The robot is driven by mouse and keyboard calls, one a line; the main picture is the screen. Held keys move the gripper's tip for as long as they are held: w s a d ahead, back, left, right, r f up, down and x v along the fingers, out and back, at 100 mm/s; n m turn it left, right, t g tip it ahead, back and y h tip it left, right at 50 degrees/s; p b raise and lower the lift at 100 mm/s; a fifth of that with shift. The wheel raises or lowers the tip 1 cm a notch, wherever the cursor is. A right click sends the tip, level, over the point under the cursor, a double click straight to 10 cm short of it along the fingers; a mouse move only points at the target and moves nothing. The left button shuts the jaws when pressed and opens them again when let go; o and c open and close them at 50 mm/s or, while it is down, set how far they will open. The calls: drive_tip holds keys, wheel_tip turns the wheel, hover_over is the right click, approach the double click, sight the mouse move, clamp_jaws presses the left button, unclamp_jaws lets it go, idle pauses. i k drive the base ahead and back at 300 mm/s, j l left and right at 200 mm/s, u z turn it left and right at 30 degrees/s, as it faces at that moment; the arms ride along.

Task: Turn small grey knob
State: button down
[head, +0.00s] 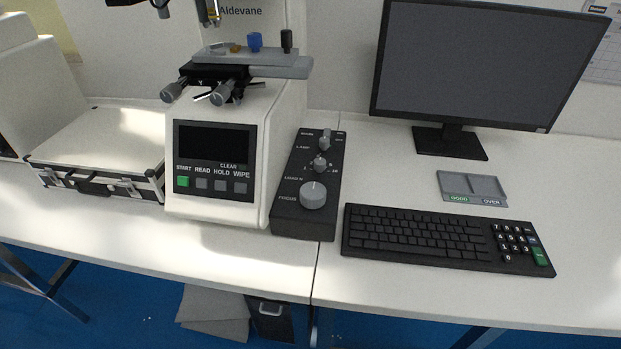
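A black control box (290,215) lies on the bench just right of the white hardness tester (210,205). A small grey knob (320,164) sits in the middle of its sloped top, with small marks around it. A larger light-grey knob (313,195) sits nearer the front, by the word FOCUS. A narrow grey switch or knob (325,140) stands at the back of the box. The exact angle of the small grey knob is too small to read. My gripper is not in view.
A black keyboard (420,236) lies close to the box's right side. A monitor (480,70) stands behind it, with a grey tray (472,188) in front. A case (100,165) is left of the tester. The tester's stage (250,62) overhangs at the back.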

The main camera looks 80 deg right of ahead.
sight(324, 142)
drive_tip(key=k+l+z, duration=0.15)
drive_tip(key=k+z, duration=0.25)
drive_tip(key=k+l+z, duration=0.2)
drive_tip(key=z, duration=0.15)
drive_tip(key=k+l+z, duration=0.55)
drive_tip(key=l+z, duration=0.2)
